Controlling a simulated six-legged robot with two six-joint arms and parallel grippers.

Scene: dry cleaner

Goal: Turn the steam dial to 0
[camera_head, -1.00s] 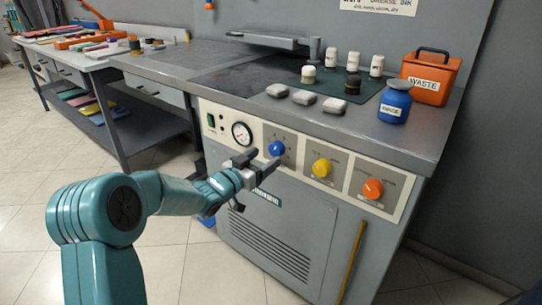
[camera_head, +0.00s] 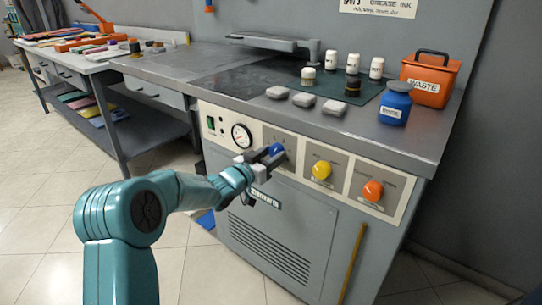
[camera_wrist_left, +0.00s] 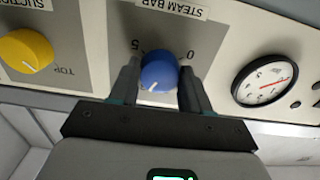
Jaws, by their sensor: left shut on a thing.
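The steam dial is a round blue knob (camera_head: 277,149) on the machine's front panel, leftmost of the coloured knobs. In the left wrist view the blue knob (camera_wrist_left: 159,71) sits under the label "STEAM BAR", with a 5 at its left and a 0 at its right. That view is upside down. The knob's white mark is at the lower picture edge of the knob, slightly left, not at the 0. My left gripper (camera_head: 271,156) has one finger on each side of the knob and is shut on it. My right gripper is not in view.
A pressure gauge (camera_head: 241,136) and a green switch (camera_head: 211,122) are left of the dial. A yellow knob (camera_head: 322,170) and an orange knob (camera_head: 373,191) are to its right. The worktop (camera_head: 170,66) above holds bottles, grey pads, a blue jar (camera_head: 395,104) and an orange waste bin (camera_head: 428,80).

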